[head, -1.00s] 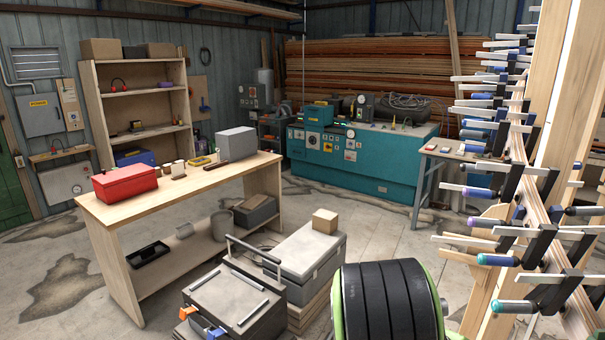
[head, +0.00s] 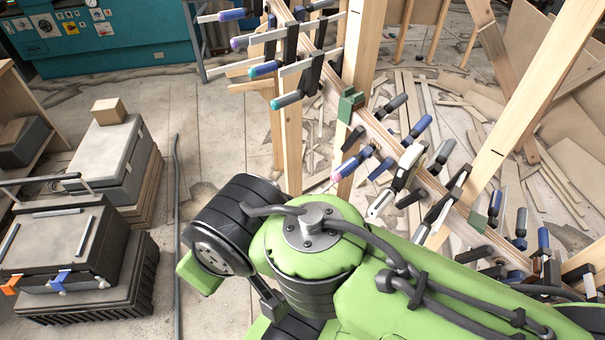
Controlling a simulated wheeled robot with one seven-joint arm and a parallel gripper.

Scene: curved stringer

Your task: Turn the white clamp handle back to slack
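A clamp with white parts is on the curved wooden stringer (head: 455,205), right of the middle in the head view. A white handle-like piece (head: 381,204) points down to the left, and another white part (head: 409,163) sits just above it. I cannot tell from this view whether the handle is tight or slack. My green arm crosses the lower right in front of the stringer, below the white parts. My gripper is not visible.
Several clamps with blue, purple, teal and black handles line the stringer, close to my arm. Upright timber posts (head: 363,70) stand beside it. Wood offcuts litter the floor behind. Black and grey cases (head: 70,250) stand at the left, with bare floor between.

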